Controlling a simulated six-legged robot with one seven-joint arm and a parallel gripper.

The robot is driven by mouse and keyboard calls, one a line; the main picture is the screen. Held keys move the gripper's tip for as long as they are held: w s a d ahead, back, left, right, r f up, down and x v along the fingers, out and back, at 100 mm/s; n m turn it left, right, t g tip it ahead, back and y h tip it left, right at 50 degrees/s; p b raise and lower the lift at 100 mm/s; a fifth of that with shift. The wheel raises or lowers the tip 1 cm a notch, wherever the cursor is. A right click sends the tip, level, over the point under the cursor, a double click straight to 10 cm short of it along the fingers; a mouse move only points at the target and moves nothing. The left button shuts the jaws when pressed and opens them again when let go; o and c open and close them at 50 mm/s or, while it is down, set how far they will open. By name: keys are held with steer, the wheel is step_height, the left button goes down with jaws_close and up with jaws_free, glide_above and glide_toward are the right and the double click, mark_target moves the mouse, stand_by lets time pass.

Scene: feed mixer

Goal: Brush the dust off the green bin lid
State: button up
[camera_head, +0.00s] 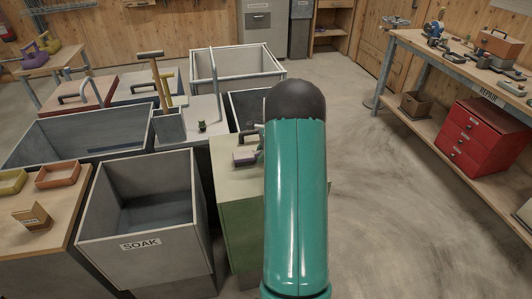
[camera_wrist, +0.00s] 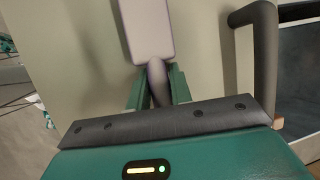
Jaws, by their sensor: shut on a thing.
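The green bin (camera_head: 242,228) stands left of my arm in the head view, with a pale lid (camera_head: 230,182) on top. A brush with a pale purple head (camera_head: 245,158) is over the lid; in the wrist view its head (camera_wrist: 147,32) lies just ahead of my fingers. My gripper (camera_wrist: 156,88) is shut on the brush's grey handle. A dark lid handle (camera_wrist: 265,60) rises to the right in the wrist view. My arm hides the gripper and the lid's right part in the head view. I cannot make out dust or whether the bristles touch.
A grey bin marked SOAK (camera_head: 140,243) stands open to the left, with more bins and a post behind. A workbench (camera_head: 455,65) with a red drawer box (camera_head: 483,138) is on the right. The floor between is clear.

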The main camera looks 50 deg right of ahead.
steer(key=shift+w+a+f, duration=0.1)
steer(key=shift+w+a, duration=0.15)
steer(key=shift+a, duration=0.2)
steer(key=shift+s+d+r, duration=0.1)
steer(key=shift+s+d, duration=0.5)
steer(key=shift+d, duration=0.25)
steer(key=shift+s+d+r, duration=0.1)
steer(key=shift+s+d, duration=0.45)
steer(key=shift+d, duration=0.3)
steer(key=shift+f, duration=0.1)
steer(key=shift+w+a, duration=0.1)
steer(key=shift+w+a+f, duration=0.1)
steer(key=shift+w+a, duration=0.45)
steer(key=shift+a, duration=0.25)
steer(key=shift+w+a+f, duration=0.1)
steer(key=shift+w+a, duration=0.4)
steer(key=shift+a, duration=0.3)
steer(key=shift+r, duration=3.15)
